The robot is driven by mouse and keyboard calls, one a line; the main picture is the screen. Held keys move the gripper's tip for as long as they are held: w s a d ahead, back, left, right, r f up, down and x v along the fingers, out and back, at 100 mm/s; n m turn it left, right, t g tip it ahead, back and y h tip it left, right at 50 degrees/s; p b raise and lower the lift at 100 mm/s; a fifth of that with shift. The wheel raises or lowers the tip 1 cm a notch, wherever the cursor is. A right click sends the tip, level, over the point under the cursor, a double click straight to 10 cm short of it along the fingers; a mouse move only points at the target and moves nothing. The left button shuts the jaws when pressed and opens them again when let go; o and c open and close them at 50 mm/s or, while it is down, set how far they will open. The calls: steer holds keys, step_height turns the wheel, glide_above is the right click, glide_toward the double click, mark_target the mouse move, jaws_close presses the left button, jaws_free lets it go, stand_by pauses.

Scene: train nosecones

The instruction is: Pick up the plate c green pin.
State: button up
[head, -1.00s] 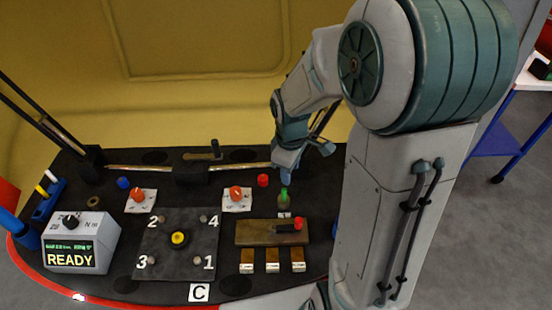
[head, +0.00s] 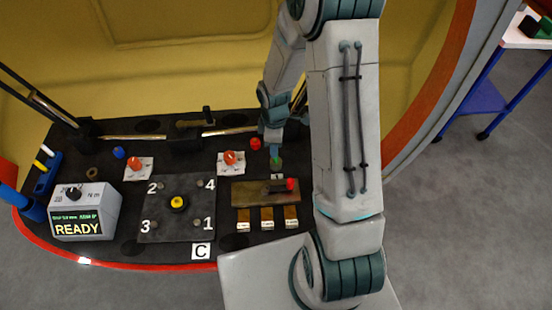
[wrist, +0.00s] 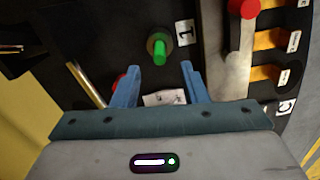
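The green pin (wrist: 158,48) stands on the dark console, beside a small white label marked 1 (wrist: 184,33). In the head view the green pin (head: 276,162) is partly hidden just below my gripper (head: 273,144). In the wrist view my gripper (wrist: 161,73) is open, with its two blue fingers apart and nothing between them. The pin is just beyond the fingertips, roughly centred between them. I cannot tell whether a finger touches it. The C card (head: 201,251) lies at the console's front edge, below a dark plate numbered 1 to 4 (head: 160,225).
A brass plate with a red-knobbed lever (head: 291,184) is just in front of the pin. A red cap (head: 255,144) and an orange knob (head: 230,158) are to its left. The READY box (head: 85,212) stands at far left. The yellow shell rises behind.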

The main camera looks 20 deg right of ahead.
mark_target(276, 160)
steer(key=shift+d+f, duration=0.15)
steer(key=shift+f, duration=2.45)
jaws_close()
